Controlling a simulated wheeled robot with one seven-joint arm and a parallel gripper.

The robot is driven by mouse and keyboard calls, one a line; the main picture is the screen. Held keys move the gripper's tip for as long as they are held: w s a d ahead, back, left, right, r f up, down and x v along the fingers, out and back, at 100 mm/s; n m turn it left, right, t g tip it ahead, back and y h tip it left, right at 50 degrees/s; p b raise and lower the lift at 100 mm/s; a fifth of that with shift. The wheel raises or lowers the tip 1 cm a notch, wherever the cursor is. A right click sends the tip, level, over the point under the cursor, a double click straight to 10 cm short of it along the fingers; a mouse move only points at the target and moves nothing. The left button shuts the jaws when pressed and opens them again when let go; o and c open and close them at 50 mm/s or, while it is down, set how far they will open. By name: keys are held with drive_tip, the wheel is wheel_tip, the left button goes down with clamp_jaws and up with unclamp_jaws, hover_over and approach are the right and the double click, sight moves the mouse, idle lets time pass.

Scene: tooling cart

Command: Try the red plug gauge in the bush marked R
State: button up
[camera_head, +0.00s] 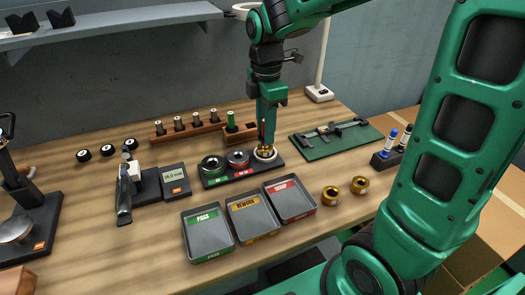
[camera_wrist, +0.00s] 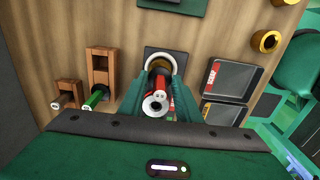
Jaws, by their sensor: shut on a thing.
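My gripper (camera_head: 264,138) is shut on the red plug gauge (camera_wrist: 159,88), whose grey end faces the wrist camera. In the head view only a thin red strip of the gauge shows beside the finger. The gauge is over a brass-coloured bush with a pale rim (camera_head: 266,154), at the right end of a dark block (camera_head: 216,183). The rim also shows beyond the gauge in the wrist view (camera_wrist: 158,58). The gauge's lower end is hidden, so I cannot tell how far it is inside. No letter R is readable.
Two dark ring gauges (camera_head: 238,158) sit left on the same block. A wooden rack (camera_head: 188,134) holds several plugs, with a green one (camera_head: 231,118) at its right. Trays (camera_head: 208,235) lie in front. Two loose brass bushes (camera_head: 331,195) and a green mat (camera_head: 330,143) are right.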

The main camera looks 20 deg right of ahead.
drive_tip(key=shift+f, duration=0.35)
idle(1.5)
drive_tip(key=shift+r, duration=0.55)
idle(0.7)
drive_tip(key=shift+s+f, duration=0.1)
drive_tip(key=shift+f, duration=0.55)
idle(2.7)
drive_tip(key=shift+r, duration=1.2)
idle(0.3)
